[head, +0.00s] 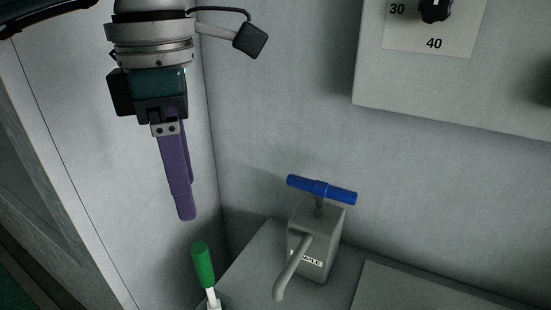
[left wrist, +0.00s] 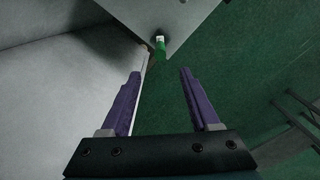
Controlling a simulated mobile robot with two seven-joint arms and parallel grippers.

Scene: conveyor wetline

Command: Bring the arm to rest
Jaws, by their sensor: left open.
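My left gripper (head: 187,200) hangs down from the upper left in the head view, with purple fingers in front of the pale wall. In the left wrist view its two fingers (left wrist: 160,78) stand wide apart with nothing between them. It is open and empty. A green-handled tool (head: 203,265) stands below the fingertips in the head view, apart from them; its lower end is cut off by the frame. Its green part also shows at the top of the left wrist view (left wrist: 160,47). My right gripper is not in view.
A grey box labelled "SAMPLE" (head: 318,240) with a blue T-handle (head: 322,190) and a bent spout stands on a grey ledge (head: 252,272). A panel with a black dial (head: 436,10) is at the upper right. Green floor (left wrist: 230,100) shows below.

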